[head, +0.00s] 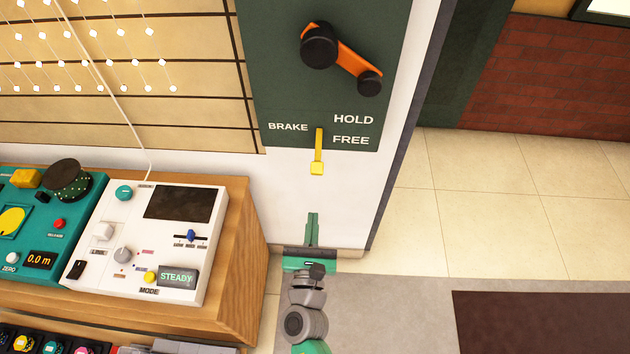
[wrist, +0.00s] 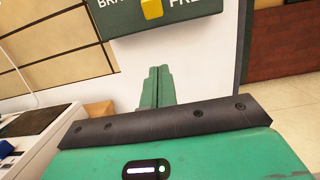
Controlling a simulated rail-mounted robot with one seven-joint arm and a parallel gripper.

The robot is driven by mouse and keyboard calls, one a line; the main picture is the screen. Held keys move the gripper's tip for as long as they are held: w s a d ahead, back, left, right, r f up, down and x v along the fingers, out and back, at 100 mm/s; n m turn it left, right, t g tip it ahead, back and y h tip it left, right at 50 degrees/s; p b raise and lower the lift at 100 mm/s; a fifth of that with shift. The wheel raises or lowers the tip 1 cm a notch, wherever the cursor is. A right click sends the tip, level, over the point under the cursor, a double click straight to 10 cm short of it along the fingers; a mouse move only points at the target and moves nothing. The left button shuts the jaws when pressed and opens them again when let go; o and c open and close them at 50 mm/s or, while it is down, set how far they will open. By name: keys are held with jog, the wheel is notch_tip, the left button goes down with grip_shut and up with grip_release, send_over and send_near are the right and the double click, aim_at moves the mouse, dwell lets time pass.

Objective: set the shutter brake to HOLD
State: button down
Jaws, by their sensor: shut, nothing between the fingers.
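The shutter brake is a yellow lever (head: 317,160) on a dark green wall panel (head: 290,60) in the head view. Its knob hangs down at the panel's lower edge, by the word FREE and below HOLD. The yellow knob also shows at the top of the wrist view (wrist: 152,9). My gripper (head: 312,216) is shut and empty. Its green fingertips are below the knob in the head view and apart from it. In the wrist view the shut fingers (wrist: 158,72) point up toward the panel, with a gap before the knob.
An orange crank (head: 345,55) with black knobs sits higher on the panel. A wooden bench (head: 237,260) at left carries a white control box (head: 205,255) and a teal box (head: 30,240). A white cord hangs left of the panel. Open floor lies at right.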

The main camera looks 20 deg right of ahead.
aim_at(318, 153)
jog(key=b+x, duration=0.3)
jog(key=x, duration=0.7)
jog(key=r+p, duration=0.1)
jog(key=s+r+p, duration=0.1)
jog(key=r+p, duration=0.1)
jog(key=shift+s+a+r, duration=0.35)
